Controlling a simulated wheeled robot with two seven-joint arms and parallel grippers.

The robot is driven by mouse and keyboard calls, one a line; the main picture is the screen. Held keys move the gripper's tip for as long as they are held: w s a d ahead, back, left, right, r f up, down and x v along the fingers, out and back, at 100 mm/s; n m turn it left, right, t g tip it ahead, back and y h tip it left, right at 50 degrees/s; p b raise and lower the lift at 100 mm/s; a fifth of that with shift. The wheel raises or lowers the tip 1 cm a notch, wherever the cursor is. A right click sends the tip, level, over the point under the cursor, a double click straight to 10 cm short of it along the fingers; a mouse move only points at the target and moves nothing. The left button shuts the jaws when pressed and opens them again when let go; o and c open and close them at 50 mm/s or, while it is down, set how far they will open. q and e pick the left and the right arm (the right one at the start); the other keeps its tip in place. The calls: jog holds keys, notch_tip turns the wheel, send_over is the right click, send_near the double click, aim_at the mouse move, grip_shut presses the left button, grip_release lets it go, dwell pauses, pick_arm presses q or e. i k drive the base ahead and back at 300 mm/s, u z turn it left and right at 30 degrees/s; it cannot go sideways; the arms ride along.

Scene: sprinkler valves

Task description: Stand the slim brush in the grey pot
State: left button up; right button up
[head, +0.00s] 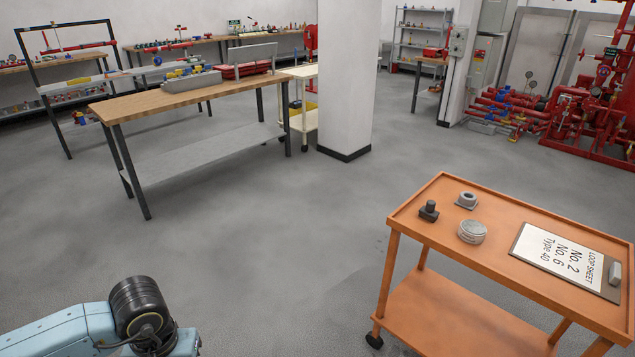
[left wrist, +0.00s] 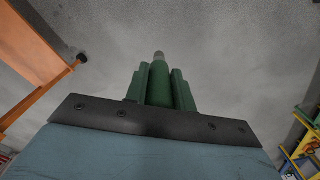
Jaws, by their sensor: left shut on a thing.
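My left gripper (left wrist: 160,88) shows in the left wrist view as green fingers beyond a dark mounting plate. It is shut on a slim thing, taken to be the slim brush (left wrist: 159,56); only a small greyish-brown tip shows past the fingers, over grey floor. The rest of it is hidden. In the head view my left arm comes in at the bottom left, and its gripper is out of the picture. I cannot make out a clear grey pot; a small grey ring-shaped piece (head: 466,201) stands on the orange cart (head: 420,222). My right gripper is not in view.
The cart also bears a dark knobbed piece (head: 428,211), a round grey disc-like piece (head: 472,232) and a clipboard (head: 562,258). A wooden-topped bench (head: 160,102) and a white pillar (head: 344,75) stand farther back. The floor between bench and cart is clear.

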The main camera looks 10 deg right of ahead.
aim_at(467, 201)
jog(key=i, duration=1.4)
jog(key=z, duration=1.75)
